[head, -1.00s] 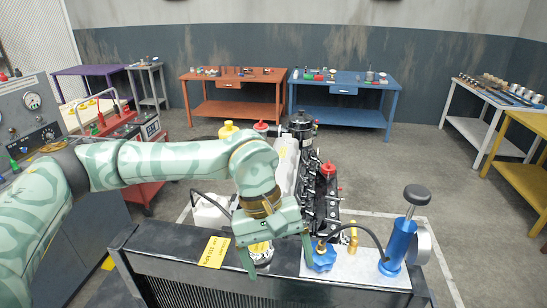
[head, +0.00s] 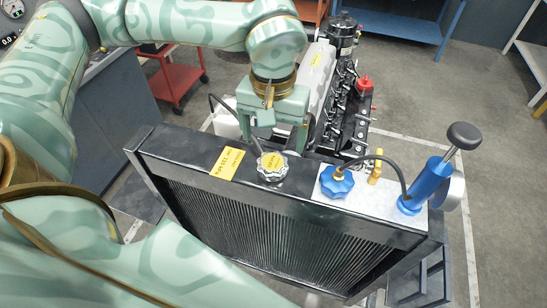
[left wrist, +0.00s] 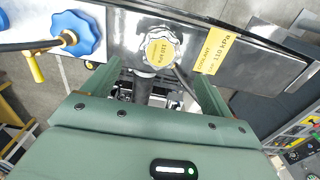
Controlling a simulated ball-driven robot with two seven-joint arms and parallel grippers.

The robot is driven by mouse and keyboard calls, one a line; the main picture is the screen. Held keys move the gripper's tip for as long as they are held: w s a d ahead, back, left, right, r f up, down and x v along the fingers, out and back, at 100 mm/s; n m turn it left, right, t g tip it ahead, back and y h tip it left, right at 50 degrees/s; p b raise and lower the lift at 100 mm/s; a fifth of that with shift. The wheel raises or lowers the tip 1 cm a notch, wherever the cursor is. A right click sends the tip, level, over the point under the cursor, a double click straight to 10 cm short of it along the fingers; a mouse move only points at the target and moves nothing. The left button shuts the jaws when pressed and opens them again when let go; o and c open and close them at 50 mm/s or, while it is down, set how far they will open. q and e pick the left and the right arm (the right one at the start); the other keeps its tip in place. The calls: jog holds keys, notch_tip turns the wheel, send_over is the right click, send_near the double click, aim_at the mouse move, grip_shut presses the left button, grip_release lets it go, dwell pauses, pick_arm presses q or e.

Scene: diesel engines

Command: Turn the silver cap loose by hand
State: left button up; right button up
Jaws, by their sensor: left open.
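The silver cap (head: 271,166) is round and ribbed with a yellow label on top. It sits on the black top edge of the radiator and shows fully. My left gripper (head: 273,138) is open and empty, just behind the cap in the head view, with its fingers apart. In the left wrist view the cap (left wrist: 160,47) lies beyond the open fingers (left wrist: 155,74), roughly centred between them. I see no contact with the cap. My right gripper is not in view.
A blue knob (head: 337,181) on a light plate, a brass fitting (head: 376,167) and a blue hand pump (head: 428,184) with a hose stand right of the cap. A yellow label (head: 226,163) lies left. The engine (head: 340,100) is behind.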

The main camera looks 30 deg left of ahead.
aim_at(272, 162)
pick_arm(q)
notch_tip(272, 162, down, 2)
jog(key=shift+s+f+b, duration=0.1)
jog(key=shift+b, duration=0.55)
jog(key=shift+f+b, duration=0.7)
jog(key=shift+f, duration=0.1)
notch_tip(272, 162, down, 2)
jog(key=shift+f+b, duration=0.25)
jog(key=shift+b, duration=0.75)
jog(key=shift+r, duration=0.25)
jog(key=shift+s, duration=0.1)
jog(key=c, duration=1.4)
